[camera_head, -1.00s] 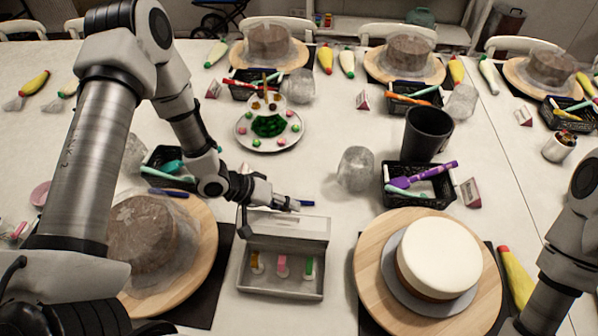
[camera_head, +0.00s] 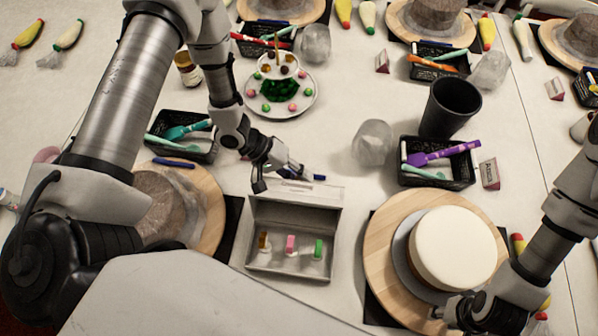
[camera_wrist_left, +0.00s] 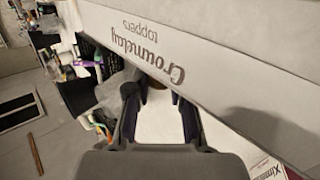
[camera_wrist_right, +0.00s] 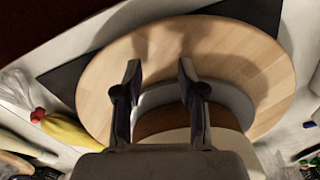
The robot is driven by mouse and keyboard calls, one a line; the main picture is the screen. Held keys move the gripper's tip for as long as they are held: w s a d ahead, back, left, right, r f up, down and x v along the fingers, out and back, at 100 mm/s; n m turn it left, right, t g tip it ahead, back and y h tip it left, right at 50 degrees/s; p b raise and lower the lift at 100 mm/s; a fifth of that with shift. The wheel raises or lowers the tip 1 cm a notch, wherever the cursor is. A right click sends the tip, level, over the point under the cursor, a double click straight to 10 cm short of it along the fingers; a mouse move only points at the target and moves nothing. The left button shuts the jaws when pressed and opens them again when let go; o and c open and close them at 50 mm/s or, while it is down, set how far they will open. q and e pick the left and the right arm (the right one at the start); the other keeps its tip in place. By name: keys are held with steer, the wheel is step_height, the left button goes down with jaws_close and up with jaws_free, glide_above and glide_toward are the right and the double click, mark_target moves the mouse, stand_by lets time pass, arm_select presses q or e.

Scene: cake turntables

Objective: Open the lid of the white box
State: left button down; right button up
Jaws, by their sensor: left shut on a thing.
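The white box (camera_head: 288,274) stands open in the head view, holding several small colourful toppers. Its lid (camera_head: 300,212) stands up at the back edge. In the left wrist view the lid (camera_wrist_left: 225,75) shows printed lettering. My left gripper (camera_head: 306,176) is at the lid's top edge, shut on it; the exact contact is partly hidden. My right gripper (camera_wrist_right: 156,75) is open and empty in its wrist view, over the wooden turntable (camera_wrist_right: 240,60) beside the white-topped cake (camera_wrist_right: 160,125), away from the box.
A turntable with the white-topped cake (camera_head: 455,248) stands right of the box. A wrapped brown cake (camera_head: 170,205) is at left, partly behind my arm. A black cup (camera_head: 450,108), a clear wrapped lump (camera_head: 373,142) and a black tool basket (camera_head: 437,165) stand behind.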

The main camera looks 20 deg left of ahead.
arm_select(q)
steer(key=c, duration=1)
jaws_free()
steer(key=v, duration=1.2)
steer(key=shift+w, duration=0.1)
